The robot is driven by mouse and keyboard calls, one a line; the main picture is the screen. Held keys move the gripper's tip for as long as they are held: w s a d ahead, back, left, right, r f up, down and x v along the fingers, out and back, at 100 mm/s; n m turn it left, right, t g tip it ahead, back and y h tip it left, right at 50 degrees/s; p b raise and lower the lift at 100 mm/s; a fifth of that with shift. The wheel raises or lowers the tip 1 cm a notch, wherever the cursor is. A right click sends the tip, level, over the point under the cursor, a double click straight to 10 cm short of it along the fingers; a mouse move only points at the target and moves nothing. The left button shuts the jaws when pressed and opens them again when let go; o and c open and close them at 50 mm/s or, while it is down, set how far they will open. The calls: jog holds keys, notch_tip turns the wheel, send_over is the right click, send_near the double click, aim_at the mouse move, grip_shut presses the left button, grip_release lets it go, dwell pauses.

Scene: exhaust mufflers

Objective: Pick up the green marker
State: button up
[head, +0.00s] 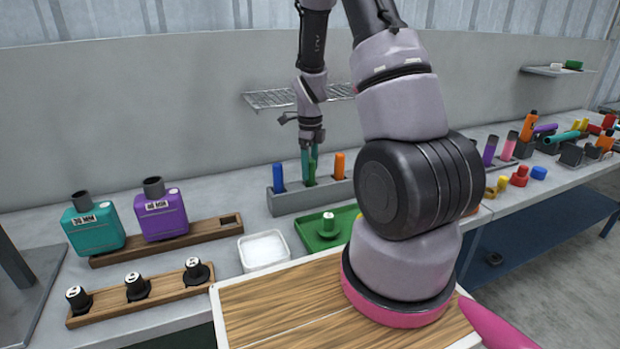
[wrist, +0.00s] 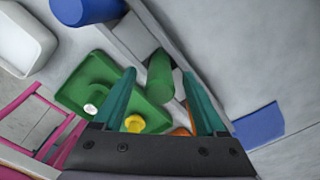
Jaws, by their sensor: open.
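The green marker (head: 312,172) stands upright in a grey holder (head: 290,201), between a blue marker (head: 278,177) and an orange marker (head: 339,165). My gripper (head: 309,160) is above the holder, pointing down, with its teal fingers at the green marker's upper part. In the wrist view the green marker (wrist: 160,78) lies between the two open fingers (wrist: 165,100), with a gap visible on each side. The gripper holds nothing. The fingers partly hide the green marker in the head view.
A green tray (head: 345,222) with a green knobbed piece (head: 328,222) sits in front of the holder. A white dish (head: 263,250), a teal bottle (head: 93,222) and a purple bottle (head: 160,210) stand left. A wire shelf (head: 270,98) hangs behind my gripper.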

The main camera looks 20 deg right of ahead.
grip_shut()
jog(key=shift+r, duration=0.1)
